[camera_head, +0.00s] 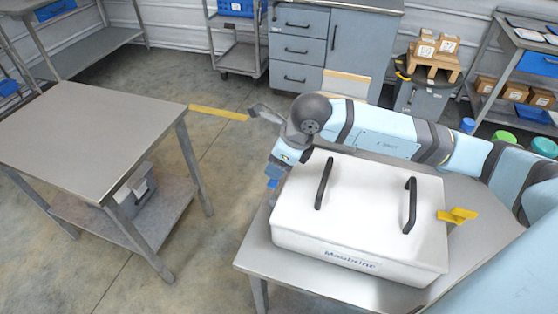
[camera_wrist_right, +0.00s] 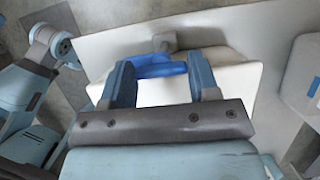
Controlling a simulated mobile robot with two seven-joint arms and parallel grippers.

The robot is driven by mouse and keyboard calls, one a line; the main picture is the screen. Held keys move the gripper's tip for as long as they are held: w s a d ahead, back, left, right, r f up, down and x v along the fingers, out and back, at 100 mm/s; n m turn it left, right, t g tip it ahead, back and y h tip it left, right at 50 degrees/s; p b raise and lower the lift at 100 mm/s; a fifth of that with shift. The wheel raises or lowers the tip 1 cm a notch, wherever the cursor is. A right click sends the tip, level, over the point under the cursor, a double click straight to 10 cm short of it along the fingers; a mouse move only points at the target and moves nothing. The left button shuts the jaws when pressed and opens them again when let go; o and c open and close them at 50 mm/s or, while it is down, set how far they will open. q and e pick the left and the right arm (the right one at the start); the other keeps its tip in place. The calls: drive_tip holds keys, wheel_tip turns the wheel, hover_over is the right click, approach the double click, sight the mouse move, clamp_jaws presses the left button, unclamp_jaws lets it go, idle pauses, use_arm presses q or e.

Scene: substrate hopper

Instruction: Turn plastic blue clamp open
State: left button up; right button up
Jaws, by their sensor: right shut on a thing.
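The white hopper box (camera_head: 350,220) stands on a metal table, with a lid, two dark handles and lettering on its front. The blue clamp (camera_wrist_right: 158,68) is on the hopper's left side in the head view, mostly hidden there by my right wrist. My right gripper (camera_wrist_right: 160,63) reaches over the back of the hopper and down at that side. In the right wrist view its two blue fingers stand on either side of the blue clamp and are shut on it. A yellow clamp (camera_head: 457,215) sticks out from the hopper's right side. My left gripper is not in view.
An empty-topped metal table (camera_head: 90,135) stands at the left, with a grey object on its lower shelf. Open floor (camera_head: 215,215) lies between the two tables. Grey cabinets (camera_head: 335,50) and a shelf with boxes (camera_head: 520,80) stand at the back.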

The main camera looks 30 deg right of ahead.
drive_tip(key=o, duration=0.9)
drive_tip(key=shift+v, duration=6.95)
drive_tip(key=shift+d, duration=0.1)
